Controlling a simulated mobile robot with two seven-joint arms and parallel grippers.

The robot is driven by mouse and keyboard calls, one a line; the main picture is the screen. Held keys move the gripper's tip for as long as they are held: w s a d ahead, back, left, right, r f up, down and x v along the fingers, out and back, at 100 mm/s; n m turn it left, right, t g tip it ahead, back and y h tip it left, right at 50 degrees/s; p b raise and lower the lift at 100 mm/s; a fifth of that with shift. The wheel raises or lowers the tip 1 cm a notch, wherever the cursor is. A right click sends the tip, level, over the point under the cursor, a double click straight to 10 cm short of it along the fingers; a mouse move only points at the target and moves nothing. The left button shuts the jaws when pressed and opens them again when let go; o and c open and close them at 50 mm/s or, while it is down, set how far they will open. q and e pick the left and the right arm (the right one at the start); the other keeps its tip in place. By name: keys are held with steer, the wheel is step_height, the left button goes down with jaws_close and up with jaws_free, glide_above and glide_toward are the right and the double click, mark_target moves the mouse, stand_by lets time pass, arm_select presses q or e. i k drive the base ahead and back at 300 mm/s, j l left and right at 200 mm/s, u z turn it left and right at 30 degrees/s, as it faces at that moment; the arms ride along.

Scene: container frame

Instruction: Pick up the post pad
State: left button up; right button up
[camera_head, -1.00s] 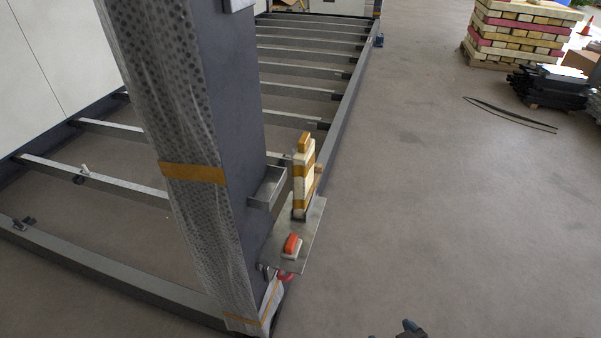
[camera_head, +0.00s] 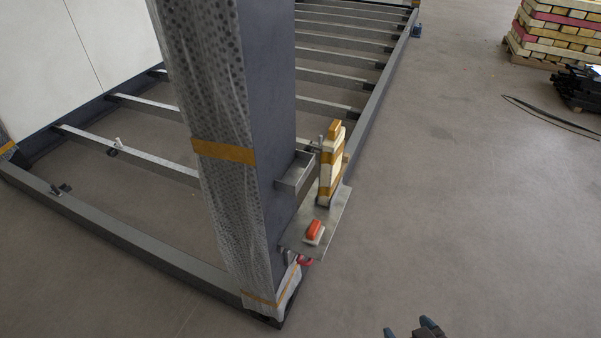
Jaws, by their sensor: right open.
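A cream and ochre upright stack of flat pads (camera_head: 329,178) stands on a small metal shelf plate (camera_head: 296,243) beside the wrapped grey post. I cannot tell which piece is the post pad. My left gripper is out of view.
The tall post (camera_head: 265,130), partly wrapped in bubble film, stands at the corner of a steel floor frame (camera_head: 120,255) with crossbars. A small open metal tray (camera_head: 294,172) is fixed to the post.

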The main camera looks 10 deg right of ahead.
mark_target(332, 145)
steer(key=i+l+u, duration=0.1)
steer(key=l+u, duration=0.2)
steer(key=u, duration=0.15)
steer(key=l+u, duration=0.35)
steer(key=u, duration=0.15)
steer(key=l+u, duration=0.2)
steer(key=l, duration=0.65)
